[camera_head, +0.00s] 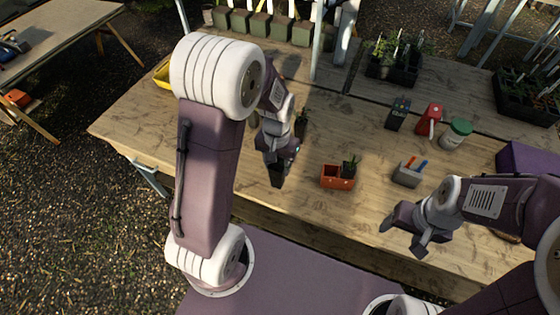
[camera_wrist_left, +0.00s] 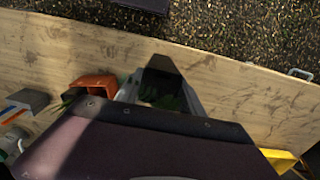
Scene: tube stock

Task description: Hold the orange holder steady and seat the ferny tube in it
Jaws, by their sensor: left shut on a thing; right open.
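The orange holder (camera_head: 336,183) stands on the table right of my left gripper (camera_head: 278,178). Its right part holds a dark tube with spiky green leaves (camera_head: 349,167); its left part looks empty. The holder also shows in the left wrist view (camera_wrist_left: 95,84). My left gripper is shut, and green foliage, seemingly of the ferny tube (camera_wrist_left: 168,101), shows between its fingers. The tube's body is hidden by the gripper, and I cannot tell its tilt. My right gripper (camera_head: 408,228) is open and empty near the table's front edge, apart from the holder.
A dark planted tube (camera_head: 301,124) shows just behind my left gripper. A grey block with blue and red items (camera_head: 408,174) sits right of the holder. A red device (camera_head: 430,120) and a green-lidded jar (camera_head: 456,134) stand behind. Table between holder and right gripper is clear.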

